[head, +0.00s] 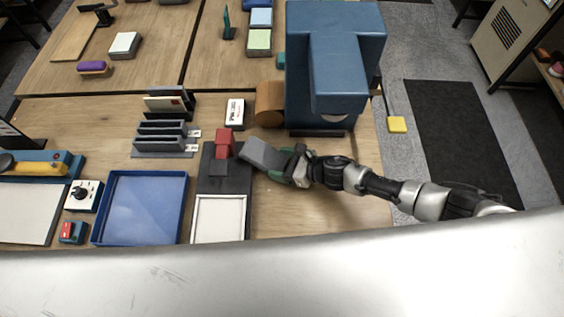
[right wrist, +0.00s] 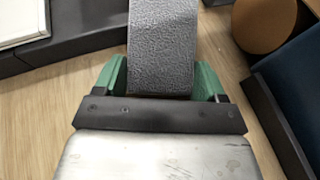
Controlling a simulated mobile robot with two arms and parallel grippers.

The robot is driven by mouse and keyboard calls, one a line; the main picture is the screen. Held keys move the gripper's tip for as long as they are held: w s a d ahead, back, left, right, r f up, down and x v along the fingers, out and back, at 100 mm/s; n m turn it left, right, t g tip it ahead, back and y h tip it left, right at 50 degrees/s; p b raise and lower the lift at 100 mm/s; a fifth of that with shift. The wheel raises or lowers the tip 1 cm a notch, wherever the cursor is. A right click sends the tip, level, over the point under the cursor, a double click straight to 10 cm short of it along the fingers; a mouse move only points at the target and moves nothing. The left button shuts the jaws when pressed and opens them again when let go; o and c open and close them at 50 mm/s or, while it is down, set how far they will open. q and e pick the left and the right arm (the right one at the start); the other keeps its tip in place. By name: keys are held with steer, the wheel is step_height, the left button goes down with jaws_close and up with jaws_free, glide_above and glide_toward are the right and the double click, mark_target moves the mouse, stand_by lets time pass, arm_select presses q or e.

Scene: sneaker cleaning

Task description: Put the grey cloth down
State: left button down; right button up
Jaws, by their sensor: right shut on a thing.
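The grey cloth (head: 262,153) is a grey folded slab with a rough woven surface. My right gripper (head: 286,163) is shut on it, with the cloth sticking out past the fingertips to the left in the head view. In the right wrist view the cloth (right wrist: 162,45) lies between the two green fingers of the gripper (right wrist: 163,80) and runs up out of the picture. It overlaps the right edge of a black tray in the head view; I cannot tell how high it is above the table. My left gripper is not in view.
The black tray (head: 237,180) holds a red block (head: 225,143) and a white-framed panel (head: 218,219). A blue tray (head: 140,208) lies to its left. A big blue machine (head: 303,70) and a brown roll (head: 269,104) stand behind. Bare wood (head: 310,212) lies right of the black tray.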

steer(key=shift+f, duration=0.2)
steer(key=o, duration=1.3)
steer(key=shift+o, duration=0.2)
steer(key=shift+r, duration=0.15)
